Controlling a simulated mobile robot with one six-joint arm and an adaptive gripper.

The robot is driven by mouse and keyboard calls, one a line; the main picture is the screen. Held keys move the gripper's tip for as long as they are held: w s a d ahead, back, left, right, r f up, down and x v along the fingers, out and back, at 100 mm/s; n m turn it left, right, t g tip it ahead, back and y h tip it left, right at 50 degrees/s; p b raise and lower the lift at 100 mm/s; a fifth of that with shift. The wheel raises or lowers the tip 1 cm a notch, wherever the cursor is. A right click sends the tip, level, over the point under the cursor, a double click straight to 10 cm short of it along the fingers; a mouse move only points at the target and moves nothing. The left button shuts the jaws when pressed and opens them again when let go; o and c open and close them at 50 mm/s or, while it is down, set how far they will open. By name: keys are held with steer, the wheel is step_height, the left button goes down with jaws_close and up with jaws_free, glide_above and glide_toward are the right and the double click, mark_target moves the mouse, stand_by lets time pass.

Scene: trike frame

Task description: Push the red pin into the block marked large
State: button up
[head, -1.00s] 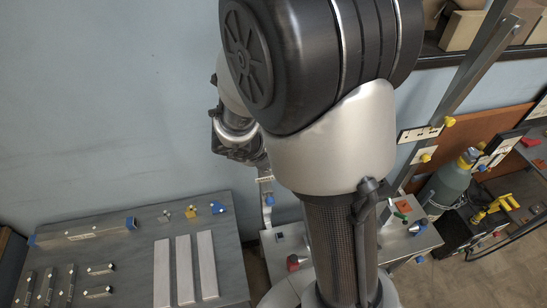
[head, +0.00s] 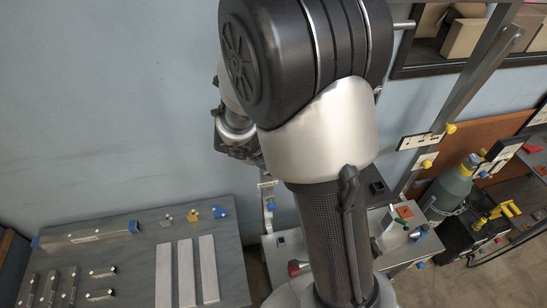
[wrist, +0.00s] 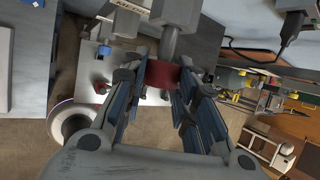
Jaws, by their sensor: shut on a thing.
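In the wrist view, the red pin (wrist: 162,73) is between the fingertips of my gripper (wrist: 163,82), which is shut on its red head. A grey metal shaft (wrist: 169,44) runs up from the red head toward a grey block (wrist: 179,12) at the top edge. A white label with dark lettering (wrist: 132,6) shows beside the block, cut off by the frame, so I cannot read it fully. I cannot tell how far the pin sits in the block. In the head view my arm hides the gripper and the held pin.
In the head view a grey table (head: 228,262) at lower left carries pale bars (head: 185,275) and a long blue-ended tube (head: 85,235). A smaller bench (head: 408,246) stands behind my arm, with a red knob (head: 295,267). A gas cylinder (head: 452,188) stands at right.

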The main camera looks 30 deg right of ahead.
steer(key=shift+w+d+p, duration=0.2)
steer(key=shift+w+p, duration=0.1)
steer(key=shift+w, duration=0.3)
steer(key=o, duration=1.2)
steer(key=shift+c, duration=0.2)
steer(key=v, duration=1.2)
